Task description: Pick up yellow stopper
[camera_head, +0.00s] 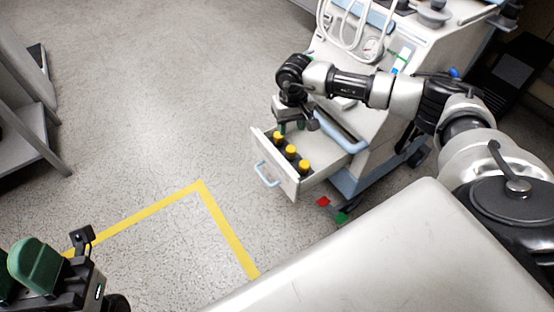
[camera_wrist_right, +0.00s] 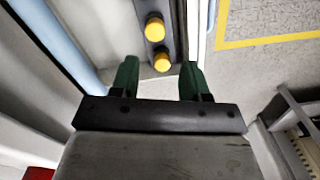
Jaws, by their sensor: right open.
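Three yellow stoppers (camera_head: 291,150) sit on dark bottles in a row inside an open white drawer (camera_head: 284,185). In the right wrist view two yellow stoppers show, one (camera_wrist_right: 162,61) just beyond the fingertips and another (camera_wrist_right: 154,28) further off. My right gripper (camera_head: 291,127) is open and empty over the back of the drawer, close to the rearmost stopper. Its green fingers (camera_wrist_right: 157,75) stand apart, with the nearer stopper lined up between them. My left gripper (camera_head: 28,268) is at the lower left, far from the drawer; its jaw gap is unclear.
The drawer, with a blue handle (camera_head: 266,174), juts from a white medical cart (camera_head: 367,130). A pale table surface (camera_head: 400,255) fills the lower right. Red and green pieces (camera_head: 323,201) lie by the cart. The floor with yellow tape (camera_head: 202,188) is clear left of the drawer.

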